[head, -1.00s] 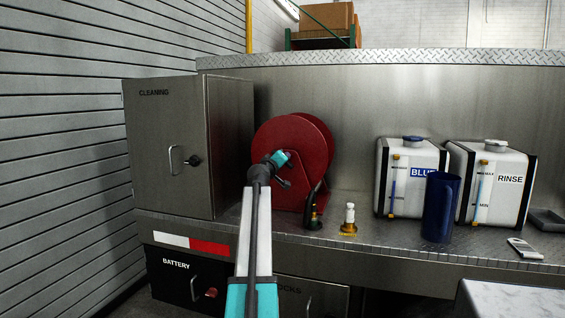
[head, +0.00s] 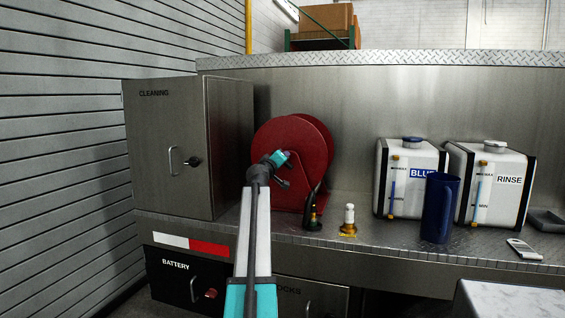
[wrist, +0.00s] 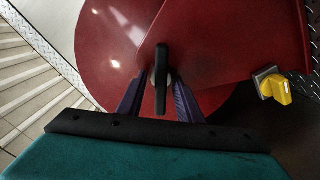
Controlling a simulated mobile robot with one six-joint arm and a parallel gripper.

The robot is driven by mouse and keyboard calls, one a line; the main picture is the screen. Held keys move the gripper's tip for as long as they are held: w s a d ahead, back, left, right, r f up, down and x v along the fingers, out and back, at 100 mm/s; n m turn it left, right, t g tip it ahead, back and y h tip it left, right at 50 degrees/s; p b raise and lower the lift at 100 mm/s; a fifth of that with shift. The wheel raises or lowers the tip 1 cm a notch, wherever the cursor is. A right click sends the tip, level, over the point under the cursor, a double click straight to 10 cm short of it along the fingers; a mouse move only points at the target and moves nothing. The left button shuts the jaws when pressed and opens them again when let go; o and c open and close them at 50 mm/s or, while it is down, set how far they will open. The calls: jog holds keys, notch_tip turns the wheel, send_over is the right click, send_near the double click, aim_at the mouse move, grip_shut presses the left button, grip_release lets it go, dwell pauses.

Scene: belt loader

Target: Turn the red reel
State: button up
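The red reel (head: 306,140) stands on the metal deck in the head view, right of the cleaning cabinet. It fills much of the wrist view (wrist: 105,40) as a glossy red disc with a flat red plate in front. A black handle (wrist: 162,70) stands out near the middle of the wrist view. My gripper (wrist: 161,82) has its two dark fingers on either side of this handle, with small gaps showing, so it looks open. In the head view my gripper (head: 285,170) is in front of the reel's lower left, and my wrist hides part of the reel.
The cleaning cabinet (head: 168,150) is close on the left. A dark nozzle (head: 313,215) and a small brass-and-white fitting (head: 349,218) stand right of the reel. A blue jug (head: 440,208) and two white tanks (head: 410,180) are farther right. A yellow part (wrist: 275,88) shows at right in the wrist view.

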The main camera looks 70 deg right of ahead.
jog(key=shift+s+f, duration=0.1)
jog(key=shift+a, duration=0.15)
jog(key=a, duration=1.3)
jog(key=shift+a, duration=0.2)
dwell(0.3)
